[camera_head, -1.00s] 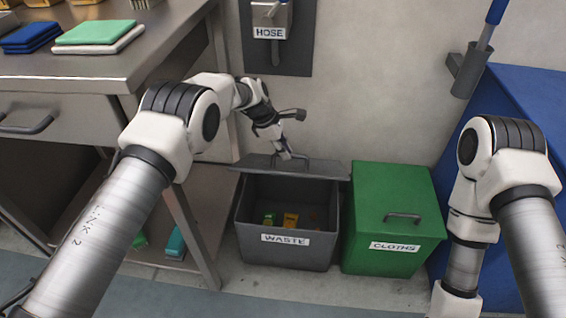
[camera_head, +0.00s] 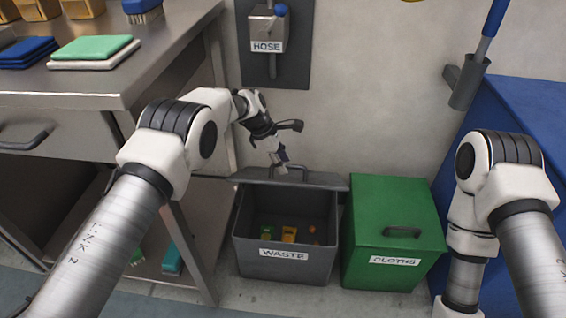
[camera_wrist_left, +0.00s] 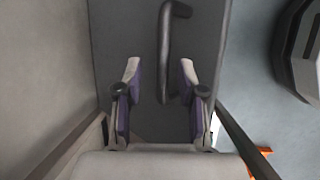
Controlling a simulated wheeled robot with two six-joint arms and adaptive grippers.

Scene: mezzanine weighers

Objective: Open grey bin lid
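The grey bin (camera_head: 284,269) labelled WASTE stands on the floor against the wall. Its lid (camera_head: 322,181) is swung up at the back, and several small yellow, green and orange items show inside. The lid's bar handle (camera_head: 303,172) also shows in the left wrist view (camera_wrist_left: 166,50). My left gripper (camera_head: 280,166) is over the raised lid, beside the handle. In the left wrist view its two fingers (camera_wrist_left: 159,75) are apart with nothing clearly gripped, and the handle is beyond the tips and between them. My right gripper is out of view; only its arm shows at the right.
A green bin (camera_head: 388,213) labelled CLOTHS stands closed just right of the grey bin. A steel table (camera_head: 70,85) is at left, with cloths on top. A hose holder (camera_head: 268,40) is on the wall above. A blue block-like unit (camera_head: 530,130) stands at right.

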